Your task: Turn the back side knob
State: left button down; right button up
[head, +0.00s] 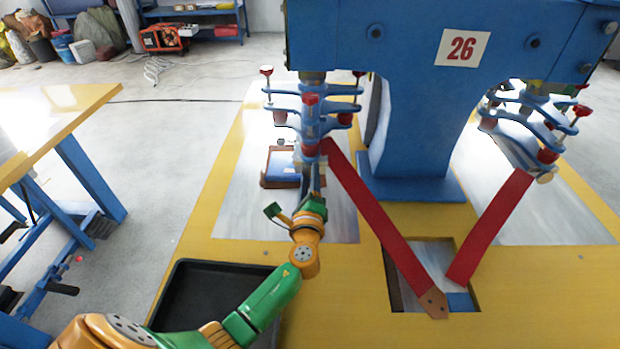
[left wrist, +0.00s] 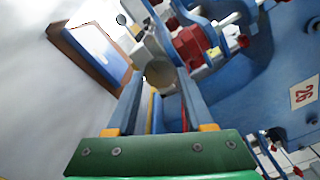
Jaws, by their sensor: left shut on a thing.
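The blue machine carries a cluster of blue clamp arms with red knobs on its left side; a front red knob (head: 310,100) and a back red knob (head: 266,71) show in the head view. My left gripper (head: 313,168) reaches up under this cluster, below its front. I cannot tell which one is the back side knob. My right gripper is out of view.
A long red bar (head: 370,210) slants down from the cluster, right of my left gripper. A matching cluster (head: 535,120) stands at right. A black tray (head: 200,295) lies below my left arm. A brown-rimmed blue tray (head: 281,168) lies behind the gripper. A yellow-topped table (head: 50,130) stands left.

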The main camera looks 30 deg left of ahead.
pick_arm(q)
jog(key=shift+c, duration=1.5)
grip_release()
jog(key=v, duration=0.7)
